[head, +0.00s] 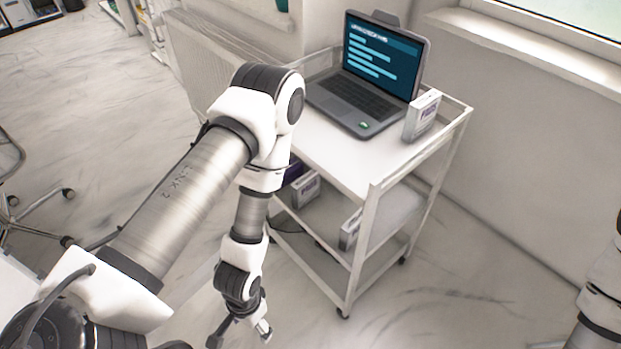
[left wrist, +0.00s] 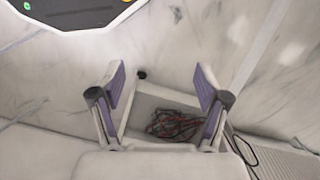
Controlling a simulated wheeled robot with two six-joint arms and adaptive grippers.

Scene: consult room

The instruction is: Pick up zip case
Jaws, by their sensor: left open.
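I cannot identify a zip case for certain in either view. A dark purple item (head: 293,171) shows partly behind my left arm on the cart's middle level, but its kind is unclear. My left gripper (head: 238,335) hangs low in front of the cart, at the bottom of the head view. In the left wrist view its two fingers (left wrist: 160,80) are spread apart with nothing between them. My right gripper is outside both views; only part of that arm shows at the right edge.
A white cart (head: 362,228) carries an open laptop (head: 358,88) and an upright box (head: 422,116) on top. Smaller boxes (head: 306,188) (head: 349,230) sit on its shelf. In the left wrist view a pale bin (left wrist: 148,101) holds red and dark cables (left wrist: 172,125).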

